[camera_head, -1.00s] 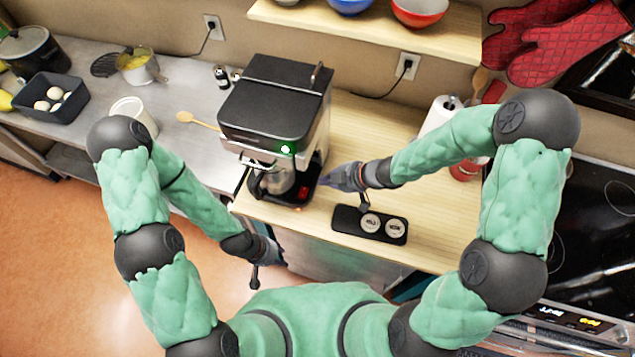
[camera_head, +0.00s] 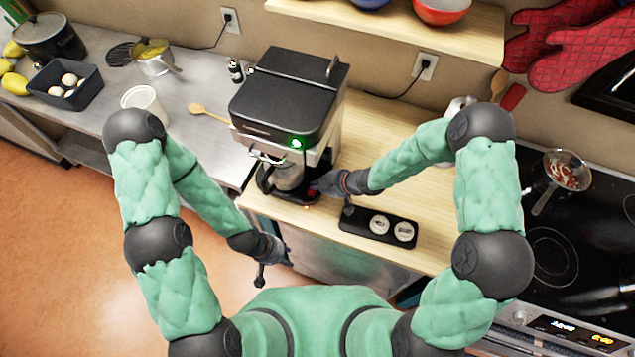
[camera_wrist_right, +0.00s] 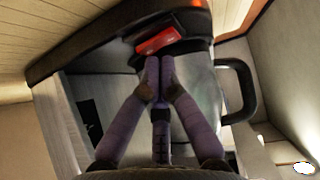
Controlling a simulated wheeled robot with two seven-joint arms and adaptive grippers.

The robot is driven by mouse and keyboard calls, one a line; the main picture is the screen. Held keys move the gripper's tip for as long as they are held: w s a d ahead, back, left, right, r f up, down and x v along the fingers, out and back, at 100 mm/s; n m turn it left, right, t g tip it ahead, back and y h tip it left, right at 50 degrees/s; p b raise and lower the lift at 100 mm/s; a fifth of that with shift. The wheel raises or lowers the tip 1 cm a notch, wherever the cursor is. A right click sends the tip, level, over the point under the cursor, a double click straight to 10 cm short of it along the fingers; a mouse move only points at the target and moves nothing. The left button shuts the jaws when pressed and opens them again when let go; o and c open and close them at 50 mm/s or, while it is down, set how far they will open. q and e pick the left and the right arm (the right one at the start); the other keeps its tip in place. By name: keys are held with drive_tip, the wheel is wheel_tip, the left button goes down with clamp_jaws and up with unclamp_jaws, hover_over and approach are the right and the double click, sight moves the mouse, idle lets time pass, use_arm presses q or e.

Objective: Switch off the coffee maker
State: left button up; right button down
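The black and silver coffee maker (camera_head: 290,95) stands on the wooden counter, with a green light lit on its front. A carafe (camera_head: 287,174) sits in it, and a red switch (camera_head: 312,190) is on its base. In the right wrist view the red switch (camera_wrist_right: 160,40) is just beyond my right gripper's (camera_wrist_right: 159,62) fingertips, which are together. In the head view my right gripper (camera_head: 322,184) is at the base beside the switch; I cannot tell whether it touches. My left gripper (camera_head: 268,268) hangs low in front of the counter, its fingers too small to read.
A black tray with two round white-topped items (camera_head: 352,226) lies on the counter right of the coffee maker. A stove with a pan (camera_head: 567,174) is at the right. A wooden spoon (camera_head: 208,113) and a white canister (camera_head: 146,103) are on the left counter.

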drive_tip(key=shift+w+d+f+b, duration=0.15)
drive_tip(key=shift+f+b, duration=0.2)
drive_tip(key=shift+f, duration=0.2)
drive_tip(key=shift+r, duration=0.1)
